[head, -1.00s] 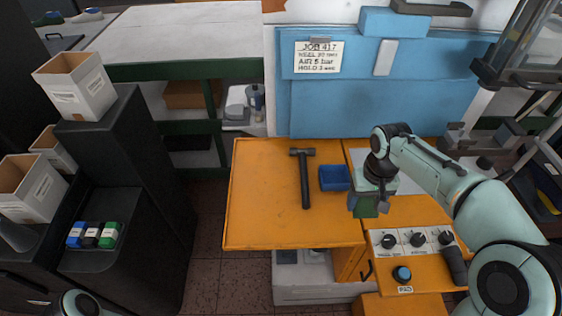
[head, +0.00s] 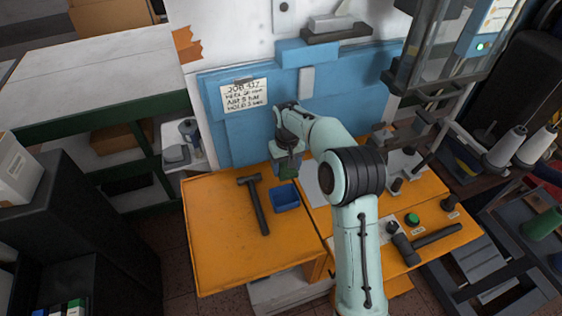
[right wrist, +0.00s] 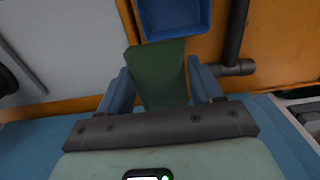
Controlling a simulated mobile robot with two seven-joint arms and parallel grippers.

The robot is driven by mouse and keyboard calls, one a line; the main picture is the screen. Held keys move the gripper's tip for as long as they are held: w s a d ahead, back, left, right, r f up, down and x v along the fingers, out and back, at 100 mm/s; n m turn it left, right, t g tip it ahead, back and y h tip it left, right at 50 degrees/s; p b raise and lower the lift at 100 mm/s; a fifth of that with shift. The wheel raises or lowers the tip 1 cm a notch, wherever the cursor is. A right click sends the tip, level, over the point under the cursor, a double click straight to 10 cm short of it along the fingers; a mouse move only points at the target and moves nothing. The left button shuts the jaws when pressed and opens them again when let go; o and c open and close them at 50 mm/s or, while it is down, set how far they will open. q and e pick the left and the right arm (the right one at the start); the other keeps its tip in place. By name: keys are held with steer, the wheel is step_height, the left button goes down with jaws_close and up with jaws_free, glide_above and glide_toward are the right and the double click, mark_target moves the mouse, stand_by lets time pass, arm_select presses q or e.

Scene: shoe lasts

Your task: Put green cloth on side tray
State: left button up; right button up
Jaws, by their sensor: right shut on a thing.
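The green cloth (head: 288,168) hangs from my right gripper (head: 287,152), just behind a small blue bin (head: 286,198) in the head view. In the right wrist view the cloth (right wrist: 158,75) spans between the two blue fingers, and its far end overlaps the edge of the blue bin (right wrist: 175,15). My right gripper is shut on the cloth. The orange side tray (head: 215,225) is the left part of the bench and holds the hammer. Whether the cloth touches a surface is not clear. My left gripper is out of view.
A black hammer (head: 254,204) lies on the orange surface left of the blue bin. A blue panel with a job note (head: 244,96) stands behind. Knobs and a green button (head: 412,219) are at the right. The left front of the orange surface is clear.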

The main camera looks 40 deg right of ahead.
mark_target(282, 171)
steer(key=w+p, duration=0.1)
steer(key=w, duration=0.1)
steer(key=w+d+p, duration=0.1)
steer(key=w, duration=0.1)
steer(key=shift+w+d+r, duration=0.15)
steer(key=shift+w+r, duration=0.05)
steer(key=shift+w, duration=0.2)
steer(key=shift+s+f, duration=0.2)
steer(key=shift+f, duration=0.8)
steer(key=shift+c, duration=0.5)
steer(key=shift+f, duration=0.35)
steer(key=shift+c, duration=0.4)
steer(key=f, duration=0.4)
steer(key=shift+s+f, duration=0.2)
steer(key=shift+s, duration=0.05)
steer(key=shift+w+f, duration=0.1)
steer(key=shift+f, duration=0.1)
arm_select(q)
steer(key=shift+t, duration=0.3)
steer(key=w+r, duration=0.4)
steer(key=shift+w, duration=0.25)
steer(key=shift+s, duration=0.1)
